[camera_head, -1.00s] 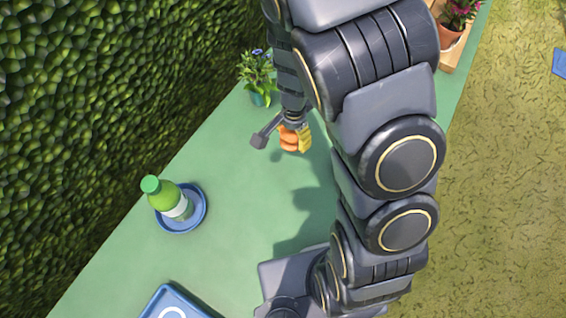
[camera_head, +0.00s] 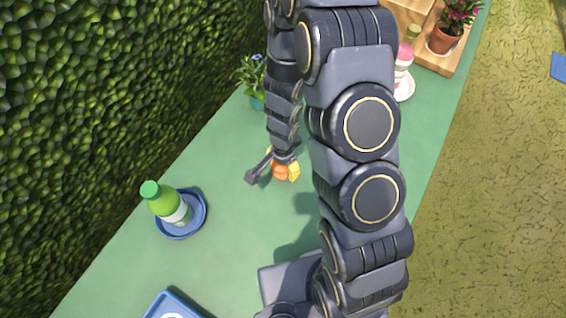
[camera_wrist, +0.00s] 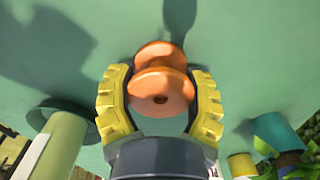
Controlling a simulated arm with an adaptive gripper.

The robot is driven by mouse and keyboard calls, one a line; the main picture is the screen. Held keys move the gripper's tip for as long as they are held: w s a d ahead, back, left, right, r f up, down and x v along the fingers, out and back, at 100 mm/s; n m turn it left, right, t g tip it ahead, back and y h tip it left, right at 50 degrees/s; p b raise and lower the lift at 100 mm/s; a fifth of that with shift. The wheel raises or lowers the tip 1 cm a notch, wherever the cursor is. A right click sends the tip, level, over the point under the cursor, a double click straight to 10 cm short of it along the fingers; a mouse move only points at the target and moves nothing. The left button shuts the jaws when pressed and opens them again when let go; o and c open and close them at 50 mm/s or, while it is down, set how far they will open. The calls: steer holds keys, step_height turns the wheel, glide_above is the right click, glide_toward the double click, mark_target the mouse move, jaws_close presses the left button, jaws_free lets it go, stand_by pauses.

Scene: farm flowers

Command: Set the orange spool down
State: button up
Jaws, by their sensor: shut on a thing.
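The orange spool (camera_wrist: 160,88) sits between the yellow fingers of my gripper (camera_wrist: 160,100) in the wrist view. My gripper is shut on it, with one finger on each side. In the head view the spool (camera_head: 281,171) shows partly at the end of my arm, beside a yellow finger of my gripper (camera_head: 282,170). It is over the bare green table (camera_head: 230,240). I cannot tell for sure whether the spool touches the table.
A green bottle (camera_head: 163,200) stands on a blue saucer (camera_head: 200,221) at the left. A blue tray (camera_head: 190,303) lies at the front. A potted blue flower (camera_head: 252,72) stands behind. A pink-and-white object (camera_head: 404,58) and a potted pink flower (camera_head: 447,38) are at the back right. Table around the gripper is clear.

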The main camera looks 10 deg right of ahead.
steer(key=shift+f, duration=0.15)
steer(key=o, duration=1.1)
step_height(320, 180, up, 12)
steer(key=shift+w+f, duration=0.1)
steer(key=shift+f, duration=0.15)
steer(key=s+a+r+n+y, duration=0.2)
steer(key=s+r+n, duration=0.45)
steer(key=r, duration=0.45)
steer(key=s+d+r+n, duration=0.1)
steer(key=s+r, duration=0.1)
steer(key=s, duration=0.1)
steer(key=s+d+r+n+g+h, duration=0.1)
steer(key=s+d+r+n, duration=0.1)
steer(key=s+r, duration=0.1)
steer(key=s+d+r+n+h, duration=0.1)
steer(key=s+r+n, duration=0.1)
steer(key=s, duration=0.2)
steer(key=shift+s+d+r+n+g, duration=0.25)
steer(key=shift+s+d+r+g, duration=0.05)
steer(key=shift+s+r, duration=0.1)
